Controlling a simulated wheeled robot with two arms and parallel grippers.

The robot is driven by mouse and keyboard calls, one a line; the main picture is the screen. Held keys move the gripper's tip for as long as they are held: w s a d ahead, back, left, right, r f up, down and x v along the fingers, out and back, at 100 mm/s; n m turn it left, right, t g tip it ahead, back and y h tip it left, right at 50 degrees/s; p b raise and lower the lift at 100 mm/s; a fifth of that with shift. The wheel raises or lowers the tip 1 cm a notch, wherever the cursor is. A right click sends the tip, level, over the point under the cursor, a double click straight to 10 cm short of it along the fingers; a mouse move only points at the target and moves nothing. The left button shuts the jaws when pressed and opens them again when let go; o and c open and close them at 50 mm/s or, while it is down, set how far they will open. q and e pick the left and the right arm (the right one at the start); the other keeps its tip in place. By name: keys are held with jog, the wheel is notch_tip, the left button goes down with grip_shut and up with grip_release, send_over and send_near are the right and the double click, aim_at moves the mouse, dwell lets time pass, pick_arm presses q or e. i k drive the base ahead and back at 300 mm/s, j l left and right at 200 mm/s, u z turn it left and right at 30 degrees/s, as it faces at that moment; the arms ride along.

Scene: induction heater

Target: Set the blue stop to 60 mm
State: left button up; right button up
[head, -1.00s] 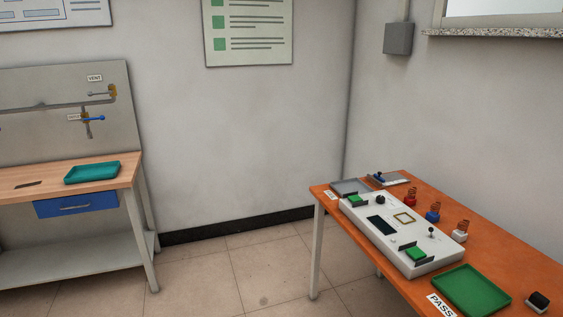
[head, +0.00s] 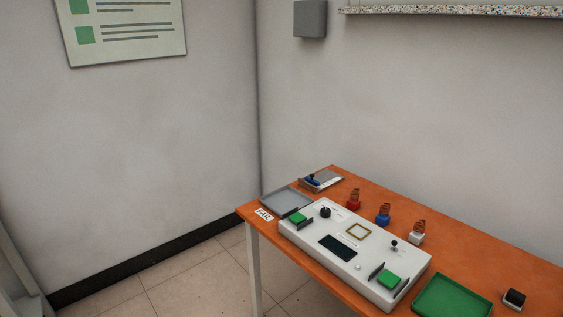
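A small blue piece (head: 313,181) with a dark knob sits on a grey plate (head: 331,179) at the table's far corner; it looks like the blue stop. Any scale marks there are too small to read. Neither of my grippers is in view.
The orange table (head: 480,270) holds a white console (head: 318,247) with green buttons, a dark screen and a small lever. Behind it stand coils on red (head: 353,206), blue (head: 383,220) and white (head: 416,239) bases. A grey tray (head: 286,200), green tray (head: 452,299) and black-topped block (head: 514,298) also lie there.

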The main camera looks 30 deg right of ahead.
aim_at(311, 178)
jog(key=i, duration=0.6)
jog(key=i+j+z, duration=0.1)
jog(key=i, duration=0.5)
jog(key=i+j+z, duration=0.1)
jog(key=i+z, duration=0.3)
jog(key=i+j+z, duration=0.2)
jog(key=z, duration=0.25)
jog(key=i+j+z, duration=0.25)
jog(key=z, duration=0.15)
jog(key=i+j+z, duration=0.2)
jog(key=j+z, duration=0.25)
jog(key=l, duration=0.1)
